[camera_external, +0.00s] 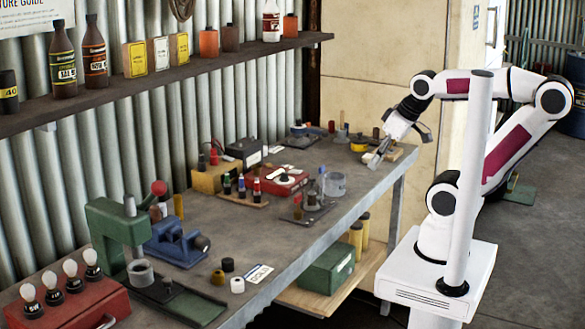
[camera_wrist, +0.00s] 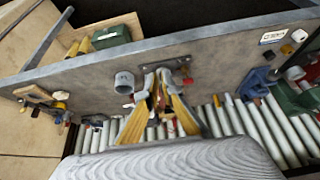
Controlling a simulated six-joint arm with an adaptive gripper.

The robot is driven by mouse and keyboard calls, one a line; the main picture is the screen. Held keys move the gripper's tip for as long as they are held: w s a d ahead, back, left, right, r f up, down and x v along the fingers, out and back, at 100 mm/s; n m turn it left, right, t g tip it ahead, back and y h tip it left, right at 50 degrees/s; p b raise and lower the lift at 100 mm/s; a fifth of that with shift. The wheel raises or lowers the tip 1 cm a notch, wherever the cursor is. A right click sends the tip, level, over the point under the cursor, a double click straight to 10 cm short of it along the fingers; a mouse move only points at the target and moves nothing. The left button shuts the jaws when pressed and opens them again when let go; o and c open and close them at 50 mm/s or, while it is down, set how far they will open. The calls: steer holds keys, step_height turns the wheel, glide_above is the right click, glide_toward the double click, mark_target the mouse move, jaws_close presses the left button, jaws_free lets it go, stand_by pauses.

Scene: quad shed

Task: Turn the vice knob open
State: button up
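My gripper (camera_external: 385,150) is at the far right end of the bench, well away from the vice and above the bench top. In the wrist view my gripper (camera_wrist: 156,76) shows two spread fingers with a gap between the tips and nothing held.
A green press (camera_external: 118,232) stands left of the vice. Small pots (camera_external: 228,265) and a white cup (camera_external: 237,285) lie in front of it. A red box (camera_external: 278,180), a clear jar (camera_external: 335,184) and a tool stand (camera_external: 308,210) lie between my gripper and the vice. A shelf (camera_external: 150,84) runs above.

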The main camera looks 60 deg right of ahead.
steer(key=o, duration=0.9)
steer(key=shift+a, duration=0.2)
steer(key=w+a+f+n+g, duration=0.1)
steer(key=w+a+f, duration=0.2)
steer(key=w+a, duration=0.55)
steer(key=w+a+f+n+g+y, duration=0.1)
steer(key=w+a+f+n, duration=0.2)
steer(key=a, duration=1.1)
steer(key=w+a+f+g, duration=0.1)
steer(key=w+a+f, duration=0.2)
steer(key=w+a, duration=0.65)
steer(key=w+a+r+m+t+y, duration=0.1)
steer(key=w+a+r+m+t, duration=0.1)
steer(key=a, duration=0.6)
steer(key=shift+w+a+r+m, duration=0.25)
steer(key=shift+w+r+m, duration=0.2)
steer(key=shift+w+m, duration=0.65)
steer(key=shift+s+f, duration=0.1)
